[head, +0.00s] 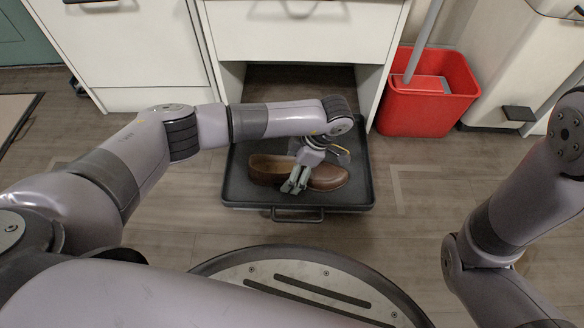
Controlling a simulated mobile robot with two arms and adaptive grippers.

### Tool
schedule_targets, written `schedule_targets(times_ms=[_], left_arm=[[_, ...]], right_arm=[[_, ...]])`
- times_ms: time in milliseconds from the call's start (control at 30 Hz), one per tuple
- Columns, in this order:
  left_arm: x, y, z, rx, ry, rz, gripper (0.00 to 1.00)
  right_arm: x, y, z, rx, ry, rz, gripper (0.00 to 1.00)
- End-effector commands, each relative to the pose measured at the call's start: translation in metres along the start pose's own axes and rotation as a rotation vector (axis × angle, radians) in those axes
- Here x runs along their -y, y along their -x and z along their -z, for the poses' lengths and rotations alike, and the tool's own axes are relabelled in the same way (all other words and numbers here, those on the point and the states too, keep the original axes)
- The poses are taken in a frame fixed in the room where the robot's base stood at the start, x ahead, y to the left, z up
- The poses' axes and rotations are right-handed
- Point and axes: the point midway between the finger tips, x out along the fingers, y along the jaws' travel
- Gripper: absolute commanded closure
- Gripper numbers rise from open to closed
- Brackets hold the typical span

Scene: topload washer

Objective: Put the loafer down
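A brown leather loafer (328,178) is over the black pull-out tray (350,196), lying lengthwise from left to right with its opening at the left. I cannot tell whether its sole rests fully on the tray. My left gripper (295,184) reaches down over the middle of the loafer, with its grey fingertips at the shoe's near side. The gripper covers part of the shoe, and whether the fingers are closed on it is unclear. My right arm is at the right, but its gripper is out of view.
The tray extends from an open bay under a white drawer (305,32), with a front handle (297,216). A red bucket (428,105) with a grey mop handle (424,42) stands right of it. White cabinets flank the bay. Wooden floor is clear on both sides of the tray.

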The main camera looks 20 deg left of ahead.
Motion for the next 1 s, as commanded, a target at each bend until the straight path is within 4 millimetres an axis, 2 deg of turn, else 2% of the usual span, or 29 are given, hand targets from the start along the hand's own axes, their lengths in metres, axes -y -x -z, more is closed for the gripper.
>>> schedule_targets(times_ms=[167,267,700,833,1000], left_arm=[[0.0,0.002,0.001,0.0,0.0,0.0,0.18],[0.0,0.01,0.002,0.001,0.0,-0.001,0.18],[0.0,0.092,0.003,0.0,0.0,-0.003,0.18],[0.0,0.11,0.003,0.0,0.0,-0.002,0.18],[0.0,0.121,0.002,0.0,0.0,-0.001,0.18]], right_arm=[[0.0,-0.001,-0.001,0.0,0.0,0.0,0.7],[-0.002,-0.007,-0.003,0.0,0.0,0.0,0.7],[-0.013,-0.064,-0.022,-0.001,0.001,0.0,0.7],[-0.015,-0.074,-0.026,-0.001,0.001,0.0,0.7],[-0.017,-0.08,-0.028,-0.001,0.001,0.0,0.7]])
